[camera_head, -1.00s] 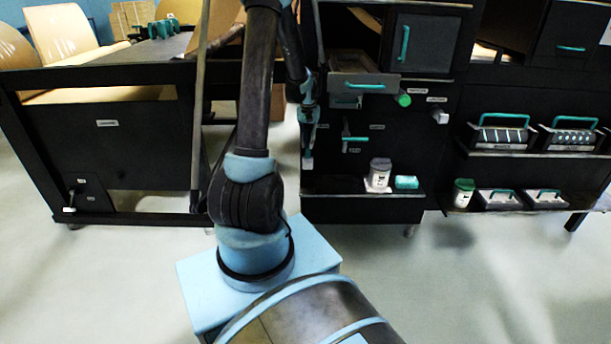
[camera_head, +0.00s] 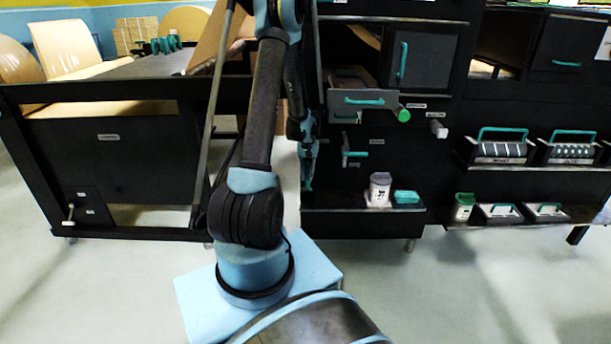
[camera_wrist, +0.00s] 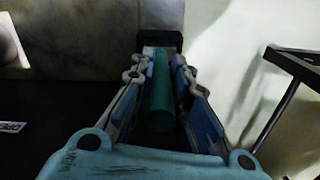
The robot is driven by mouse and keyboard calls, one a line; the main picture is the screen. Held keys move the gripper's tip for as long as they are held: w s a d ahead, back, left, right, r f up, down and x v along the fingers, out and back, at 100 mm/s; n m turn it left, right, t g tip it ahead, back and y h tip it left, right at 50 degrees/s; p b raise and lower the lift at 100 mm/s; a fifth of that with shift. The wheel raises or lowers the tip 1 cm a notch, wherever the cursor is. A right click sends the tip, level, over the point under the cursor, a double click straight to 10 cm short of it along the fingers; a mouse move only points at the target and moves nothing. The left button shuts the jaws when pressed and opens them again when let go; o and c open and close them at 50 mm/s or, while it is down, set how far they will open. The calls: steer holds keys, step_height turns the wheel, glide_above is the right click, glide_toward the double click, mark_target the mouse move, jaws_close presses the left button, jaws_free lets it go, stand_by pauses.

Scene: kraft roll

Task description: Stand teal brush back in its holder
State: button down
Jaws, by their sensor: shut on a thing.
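The teal brush shows as a green-teal cylinder (camera_wrist: 160,95) lengthwise between the two fingers of my gripper (camera_wrist: 160,65) in the wrist view. The fingers are closed around it. A dark block (camera_wrist: 160,40) lies at its far end; I cannot tell if it is part of the brush. A white canister with a grey top (camera_head: 380,190) stands on that shelf. I cannot tell which thing is the holder.
A teal block (camera_head: 406,197) lies right of the canister. A grey drawer with a teal handle (camera_head: 364,102) stands out above, beside a green-ended cylinder (camera_head: 402,115) and a grey knob (camera_head: 438,128). A black bench (camera_head: 110,160) stands left. The pale floor (camera_head: 450,290) in front is clear.

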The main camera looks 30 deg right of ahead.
steer(key=c, duration=1.5)
jaws_free()
steer(key=shift+c, duration=0.2)
